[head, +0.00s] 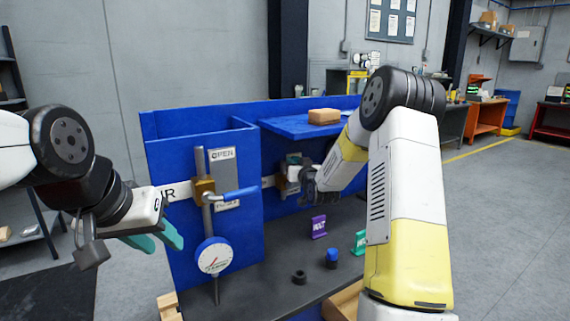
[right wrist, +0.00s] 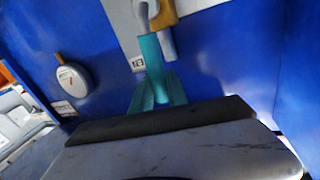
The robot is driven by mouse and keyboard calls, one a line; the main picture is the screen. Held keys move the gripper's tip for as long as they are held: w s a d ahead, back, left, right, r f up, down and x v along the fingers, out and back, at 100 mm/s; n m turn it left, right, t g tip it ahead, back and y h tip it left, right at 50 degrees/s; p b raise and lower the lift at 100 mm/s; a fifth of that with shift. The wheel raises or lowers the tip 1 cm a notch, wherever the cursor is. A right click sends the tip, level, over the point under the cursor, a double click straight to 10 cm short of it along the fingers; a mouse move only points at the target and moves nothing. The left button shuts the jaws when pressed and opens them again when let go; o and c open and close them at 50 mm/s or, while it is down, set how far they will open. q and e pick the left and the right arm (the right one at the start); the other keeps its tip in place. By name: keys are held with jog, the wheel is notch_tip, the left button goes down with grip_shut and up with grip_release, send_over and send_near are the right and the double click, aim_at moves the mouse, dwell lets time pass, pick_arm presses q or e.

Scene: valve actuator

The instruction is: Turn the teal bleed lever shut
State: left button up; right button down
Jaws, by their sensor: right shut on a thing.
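In the right wrist view the teal lever (right wrist: 152,58) is a narrow bar running from a grey pipe and brass valve body (right wrist: 163,12) down between my teal fingers. My right gripper (right wrist: 157,92) is shut on it. In the head view my right gripper (head: 310,188) is at the right-hand valve (head: 284,178) on the blue panel; the gripper and forearm hide the lever there. My left gripper (head: 164,243) is open and empty, left of the panel, its teal fingers apart.
A blue-handled lever (head: 236,193) on a brass valve stands left, above a round white gauge (head: 213,257). A brown block (head: 324,116) lies on the blue shelf (head: 290,127). A purple piece (head: 319,227), a green piece (head: 360,242) and a black ring (head: 299,277) are on the dark bench top.

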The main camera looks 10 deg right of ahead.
jog(key=w+d+f+m+g+y, duration=0.3)
jog(key=d+f+m, duration=0.5)
jog(key=m, duration=0.6)
jog(key=shift+f+g, duration=0.3)
jog(key=shift+f, duration=0.55)
jog(key=c, duration=1.3)
grip_release()
jog(key=shift+w, duration=0.1)
